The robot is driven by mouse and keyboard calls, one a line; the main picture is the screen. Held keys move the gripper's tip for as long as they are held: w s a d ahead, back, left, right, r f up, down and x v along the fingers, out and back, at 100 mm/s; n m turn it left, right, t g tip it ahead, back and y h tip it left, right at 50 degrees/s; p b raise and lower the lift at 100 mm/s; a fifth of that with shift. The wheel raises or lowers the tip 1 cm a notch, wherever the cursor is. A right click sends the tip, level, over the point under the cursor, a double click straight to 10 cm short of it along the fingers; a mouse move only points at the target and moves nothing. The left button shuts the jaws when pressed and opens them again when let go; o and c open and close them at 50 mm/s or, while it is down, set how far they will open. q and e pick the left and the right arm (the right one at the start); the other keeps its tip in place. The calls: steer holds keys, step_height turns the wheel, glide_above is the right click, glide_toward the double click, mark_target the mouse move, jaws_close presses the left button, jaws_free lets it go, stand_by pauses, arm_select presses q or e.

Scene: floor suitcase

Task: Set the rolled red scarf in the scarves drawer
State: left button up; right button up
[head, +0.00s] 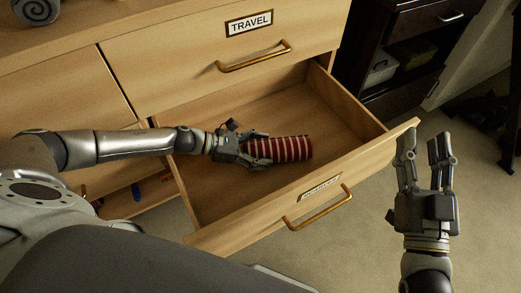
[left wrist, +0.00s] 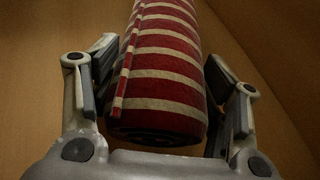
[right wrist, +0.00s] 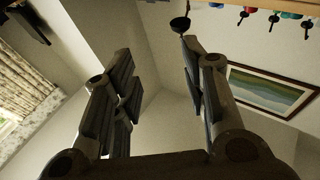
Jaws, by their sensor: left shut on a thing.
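The rolled red scarf with cream stripes (head: 290,149) is inside the open, otherwise empty drawer (head: 340,108), whose front label is too blurred to read for certain. My left gripper (head: 258,149) reaches into the drawer and is shut on the near end of the scarf. In the left wrist view the scarf (left wrist: 160,70) lies between the two fingers, with drawer wood behind it. I cannot tell whether the scarf touches the drawer bottom. My right gripper (head: 425,145) is open and empty, raised to the right of the drawer front; its spread fingers show in the right wrist view (right wrist: 160,95).
The closed TRAVEL drawer (head: 200,75) is above the open one. A brass handle (head: 318,208) sticks out from the open drawer's front. A lower left compartment (head: 135,195) holds small items. A dark cabinet (head: 405,50) stands behind right. Carpet (head: 370,245) is clear at front right.

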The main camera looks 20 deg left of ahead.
arm_select(q)
steer(key=shift+f, duration=0.2)
arm_select(e)
steer(key=shift+s+a+r+t, duration=0.1)
steer(key=shift+s+r+t, duration=0.15)
steer(key=shift+r, duration=0.35)
arm_select(q)
steer(key=shift+c, duration=0.2)
arm_select(e)
steer(key=shift+r+t+y, duration=0.2)
steer(key=shift+t+y, duration=0.05)
steer(key=shift+y, duration=0.05)
arm_select(q)
steer(key=shift+f, duration=0.15)
arm_select(e)
steer(key=shift+s+r, duration=0.2)
steer(key=shift+r, duration=0.1)
arm_select(q)
steer(key=shift+b, duration=0.35)
arm_select(e)
steer(key=shift+s+r+t, duration=0.1)
steer(key=shift+r+t, duration=0.2)
